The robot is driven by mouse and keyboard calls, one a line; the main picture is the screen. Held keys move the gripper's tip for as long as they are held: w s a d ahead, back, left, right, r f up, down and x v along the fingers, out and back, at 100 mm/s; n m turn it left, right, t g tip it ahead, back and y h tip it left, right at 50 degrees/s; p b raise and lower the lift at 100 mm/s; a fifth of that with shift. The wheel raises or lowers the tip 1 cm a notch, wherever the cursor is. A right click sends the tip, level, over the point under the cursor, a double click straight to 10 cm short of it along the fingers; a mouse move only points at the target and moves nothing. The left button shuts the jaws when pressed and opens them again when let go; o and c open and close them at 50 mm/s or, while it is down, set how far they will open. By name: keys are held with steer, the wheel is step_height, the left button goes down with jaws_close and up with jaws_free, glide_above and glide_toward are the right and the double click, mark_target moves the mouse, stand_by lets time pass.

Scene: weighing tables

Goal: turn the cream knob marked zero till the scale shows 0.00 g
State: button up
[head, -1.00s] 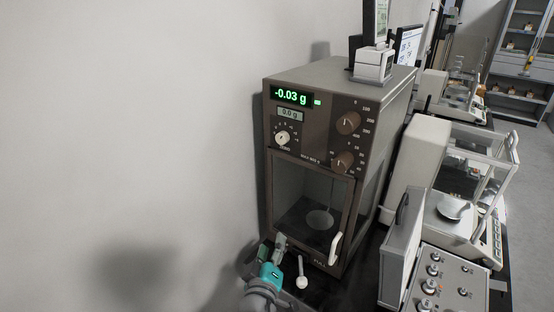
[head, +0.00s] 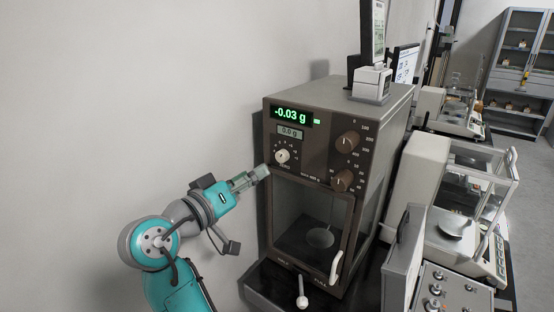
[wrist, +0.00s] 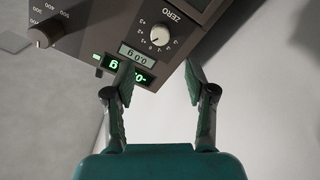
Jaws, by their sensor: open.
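The brown scale (head: 312,160) stands on the black table, and its green display (head: 291,116) reads -0.03 g. The cream knob (head: 282,156) marked ZERO sits on the left of its front panel, below a small grey window reading 0.0 g. My gripper (head: 262,173) is just left of and below the knob in the head view, apart from it. In the wrist view the knob (wrist: 160,36) shows beyond and between the two open fingers (wrist: 160,72), with nothing between the tips. The left finger covers part of the display there.
Two larger brown knobs (head: 347,141) are on the right of the panel. Below are a glass door with a white handle (head: 336,267) and a white-knobbed lever (head: 302,302). Another balance (head: 455,222) stands to the right. A bare wall is on the left.

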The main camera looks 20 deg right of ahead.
mark_target(280, 157)
steer(key=x, duration=0.9)
steer(key=shift+w+d, duration=0.15)
steer(key=shift+d, duration=0.15)
steer(key=shift+c, duration=0.2)
jaws_close()
